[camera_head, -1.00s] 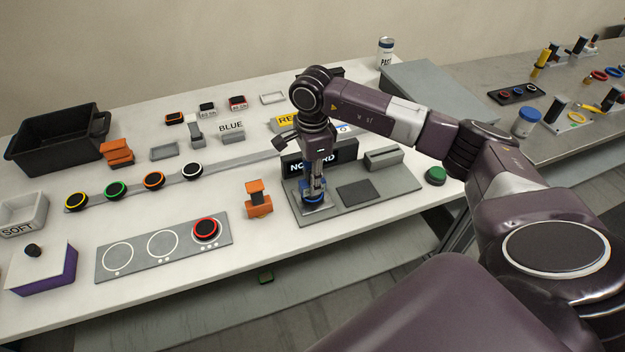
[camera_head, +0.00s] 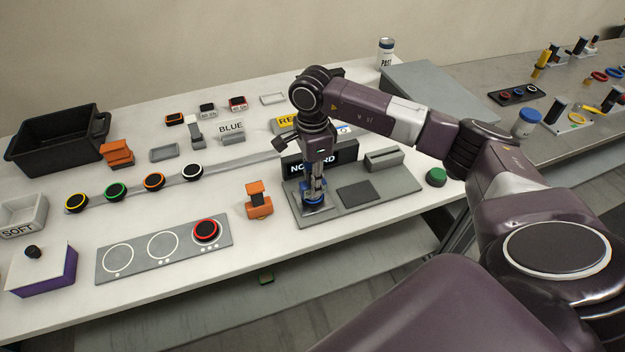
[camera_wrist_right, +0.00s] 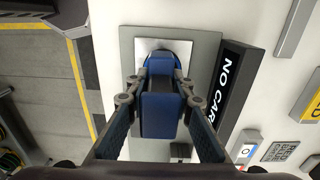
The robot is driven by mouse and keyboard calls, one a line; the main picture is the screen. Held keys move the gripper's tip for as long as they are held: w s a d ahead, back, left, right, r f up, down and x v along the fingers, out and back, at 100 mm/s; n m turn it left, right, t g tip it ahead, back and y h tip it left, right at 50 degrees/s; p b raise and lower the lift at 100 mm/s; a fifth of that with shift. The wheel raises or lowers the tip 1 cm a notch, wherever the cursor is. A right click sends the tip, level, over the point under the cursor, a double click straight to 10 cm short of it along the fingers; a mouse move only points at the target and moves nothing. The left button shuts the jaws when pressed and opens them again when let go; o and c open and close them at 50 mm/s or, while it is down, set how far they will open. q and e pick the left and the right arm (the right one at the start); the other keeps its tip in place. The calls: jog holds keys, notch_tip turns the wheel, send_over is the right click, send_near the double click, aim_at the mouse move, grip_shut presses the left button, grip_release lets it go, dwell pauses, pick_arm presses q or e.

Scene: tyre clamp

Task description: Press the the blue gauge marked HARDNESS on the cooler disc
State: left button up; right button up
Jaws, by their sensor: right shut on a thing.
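My right gripper (camera_head: 315,192) is shut on a blue gauge (camera_wrist_right: 160,110) and points down over the grey station plate (camera_head: 345,203). The gauge's blue lower end (camera_head: 315,199) shows just above a pale square pad (camera_head: 318,211); I cannot tell whether it touches. Its marking is not readable. A red-ringed black disc (camera_head: 206,230) lies in the right circle of a grey three-circle panel (camera_head: 140,263). Black discs ringed yellow (camera_head: 77,202), green (camera_head: 116,191), orange (camera_head: 153,181) and white (camera_head: 192,171) lie along a rail. Which disc is cooler does not show. My left gripper is out of view.
An orange clamp-like piece (camera_head: 258,200) stands just left of the station. A black sign (camera_head: 330,158) and a grey slotted block (camera_head: 384,159) stand behind it. A green button (camera_head: 436,177) is to the right. A black bin (camera_head: 58,139) is at far left.

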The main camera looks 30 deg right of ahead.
jog(key=shift+w+r+p, duration=0.1)
jog(key=shift+r+p, duration=1.3)
jog(key=shift+r, duration=1.9)
